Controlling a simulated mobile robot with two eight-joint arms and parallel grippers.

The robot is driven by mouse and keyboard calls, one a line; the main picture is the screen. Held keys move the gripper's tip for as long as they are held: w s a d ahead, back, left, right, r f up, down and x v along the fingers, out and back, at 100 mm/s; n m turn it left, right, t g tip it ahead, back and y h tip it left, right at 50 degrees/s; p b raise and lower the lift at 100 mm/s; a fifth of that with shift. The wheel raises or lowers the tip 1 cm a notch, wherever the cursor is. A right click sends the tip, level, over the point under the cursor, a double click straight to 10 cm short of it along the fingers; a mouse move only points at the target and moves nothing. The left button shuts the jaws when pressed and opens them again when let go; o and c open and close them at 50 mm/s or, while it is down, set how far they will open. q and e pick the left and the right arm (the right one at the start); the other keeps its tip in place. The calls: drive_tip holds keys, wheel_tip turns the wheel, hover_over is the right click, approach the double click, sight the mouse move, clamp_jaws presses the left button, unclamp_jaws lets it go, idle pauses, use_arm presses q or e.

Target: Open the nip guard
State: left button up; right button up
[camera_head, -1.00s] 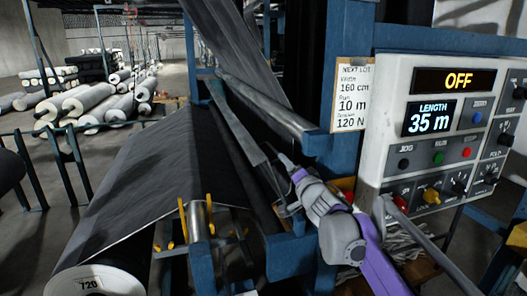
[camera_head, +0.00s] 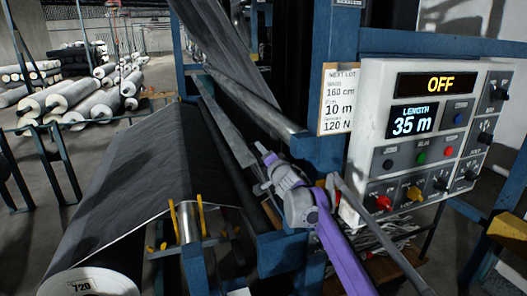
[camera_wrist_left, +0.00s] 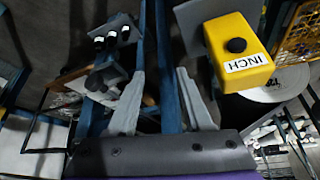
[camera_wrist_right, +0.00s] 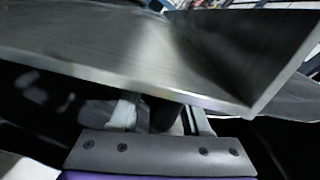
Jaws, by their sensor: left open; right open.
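A long grey metal plate, which looks like the nip guard (camera_head: 225,122), runs along the rollers beside the dark fabric in the head view. My right gripper (camera_head: 262,165) is at its near end, on its right side. In the right wrist view the plate (camera_wrist_right: 130,50) spans the frame just beyond the fingers of my right gripper (camera_wrist_right: 162,108). These fingers are apart, with no grip on the plate visible; whether they touch it I cannot tell. My left gripper (camera_wrist_left: 160,75) is open and empty in the left wrist view and is outside the head view.
The control panel (camera_head: 432,150) reads OFF and 35 m, right of my right arm. A blue post (camera_head: 335,100) carries a job card (camera_head: 337,100). A fabric roll (camera_head: 92,285) is at front left. A yellow INCH box (camera_wrist_left: 238,50) is close to my left gripper.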

clamp_jaws()
idle(1.4)
